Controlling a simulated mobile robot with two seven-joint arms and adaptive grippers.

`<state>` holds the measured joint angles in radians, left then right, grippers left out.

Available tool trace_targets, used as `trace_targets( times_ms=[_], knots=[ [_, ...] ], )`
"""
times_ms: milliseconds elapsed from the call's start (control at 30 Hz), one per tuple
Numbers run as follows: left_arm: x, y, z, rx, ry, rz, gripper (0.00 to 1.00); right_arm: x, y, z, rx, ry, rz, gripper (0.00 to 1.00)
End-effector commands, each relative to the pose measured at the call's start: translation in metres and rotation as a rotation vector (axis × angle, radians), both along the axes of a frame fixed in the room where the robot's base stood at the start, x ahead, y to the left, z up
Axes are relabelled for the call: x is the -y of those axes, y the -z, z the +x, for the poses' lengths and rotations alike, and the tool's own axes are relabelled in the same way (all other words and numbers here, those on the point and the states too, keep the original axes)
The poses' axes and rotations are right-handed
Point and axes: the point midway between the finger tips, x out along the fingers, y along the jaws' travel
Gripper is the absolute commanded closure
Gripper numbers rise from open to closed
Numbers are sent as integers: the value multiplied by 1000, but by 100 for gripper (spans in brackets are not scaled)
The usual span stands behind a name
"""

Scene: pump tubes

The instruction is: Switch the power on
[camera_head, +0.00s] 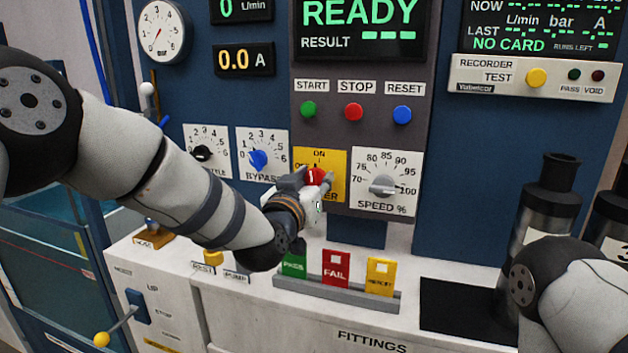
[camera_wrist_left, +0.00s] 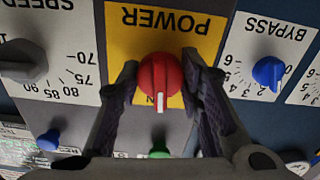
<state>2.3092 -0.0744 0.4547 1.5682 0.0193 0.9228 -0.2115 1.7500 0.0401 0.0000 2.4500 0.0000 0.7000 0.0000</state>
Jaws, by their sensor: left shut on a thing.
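The red power knob (camera_head: 316,177) sits on the yellow POWER plate (camera_head: 334,160) on the grey control panel. In the left wrist view, which is upside down, the red knob (camera_wrist_left: 161,76) lies between the two dark fingers of my left gripper (camera_wrist_left: 163,95). The fingers are closed on its sides. The knob's white mark points down in that view, which is up on the panel, where ON is printed in the head view. My left gripper (camera_head: 312,190) partly covers the plate. My right gripper is out of view; only part of that arm shows at lower right.
The SPEED dial (camera_head: 384,186) is right of the plate, and the blue BYPASS knob (camera_head: 258,160) is left. START (camera_head: 308,109), STOP (camera_head: 353,111) and RESET (camera_head: 402,114) buttons are above. The display (camera_head: 360,28) reads READY. PASS, FAIL and yellow cards stand in a grey rack (camera_head: 335,295) below.

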Motion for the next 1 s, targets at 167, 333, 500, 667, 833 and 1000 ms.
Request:
trace_targets(
  times_ms=[167,333,500,667,833,1000],
  knots=[
    [0,-1,0,27,0,75,94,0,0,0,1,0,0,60],
    [0,-1,0,40,-1,116,94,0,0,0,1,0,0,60],
    [-1,-1,1,45,-1,134,94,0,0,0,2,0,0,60],
    [-1,-1,0,46,-1,136,94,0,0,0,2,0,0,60],
    [-1,0,0,45,-1,137,94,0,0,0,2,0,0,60],
    [-1,0,0,45,-1,136,45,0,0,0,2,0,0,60]
  ],
)
